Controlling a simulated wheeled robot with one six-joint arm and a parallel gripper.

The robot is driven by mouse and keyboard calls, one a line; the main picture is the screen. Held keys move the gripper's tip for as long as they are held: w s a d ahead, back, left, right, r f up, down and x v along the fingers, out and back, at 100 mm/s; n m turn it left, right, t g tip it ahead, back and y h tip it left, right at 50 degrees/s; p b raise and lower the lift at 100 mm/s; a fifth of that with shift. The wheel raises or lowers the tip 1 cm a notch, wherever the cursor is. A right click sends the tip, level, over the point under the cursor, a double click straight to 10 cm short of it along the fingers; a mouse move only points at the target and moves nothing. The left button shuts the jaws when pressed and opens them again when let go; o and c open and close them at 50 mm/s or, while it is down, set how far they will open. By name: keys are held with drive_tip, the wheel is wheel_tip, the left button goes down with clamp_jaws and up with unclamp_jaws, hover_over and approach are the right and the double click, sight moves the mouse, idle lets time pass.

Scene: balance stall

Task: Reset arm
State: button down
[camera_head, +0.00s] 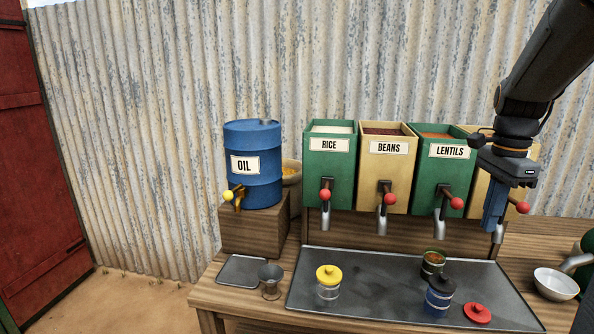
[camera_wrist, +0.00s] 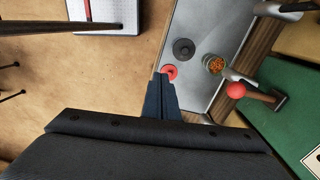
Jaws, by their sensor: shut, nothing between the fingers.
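My gripper (camera_head: 492,226) hangs at the right in the head view, fingers pointing down, in front of the right-hand dispenser. It is shut and empty, with its fingers together in the wrist view (camera_wrist: 161,82). It is above the counter and apart from the jars. On the metal tray (camera_head: 370,290) stand a jar with a yellow lid (camera_head: 329,275), a blue jar with a dark lid (camera_head: 438,297) and an open jar of orange grains (camera_head: 432,263). A loose red lid (camera_head: 477,312) lies at the tray's right front. The red lid also shows beyond my fingertips in the wrist view (camera_wrist: 170,71).
Dispensers for rice (camera_head: 329,175), beans (camera_head: 385,180) and lentils (camera_head: 440,180) have red-knobbed taps above the tray. A blue oil drum (camera_head: 253,170) stands on a wooden box (camera_head: 250,235) at left.

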drive_tip(key=s+a+f+n, duration=0.3)
drive_tip(key=a+f+n, duration=0.2)
drive_tip(key=a, duration=0.3)
drive_tip(key=s+a+f+n+t+b, duration=0.1)
drive_tip(key=s+a+f+n, duration=0.2)
drive_tip(key=a+f+n, duration=0.3)
drive_tip(key=s+a+f+n+b, duration=0.1)
drive_tip(key=s+a+f+n, duration=0.2)
drive_tip(key=a+f+n, duration=0.2)
drive_tip(key=a+n, duration=0.3)
drive_tip(key=a, duration=0.4)
drive_tip(key=shift+s+f, duration=0.35)
drive_tip(key=shift+s, duration=0.05)
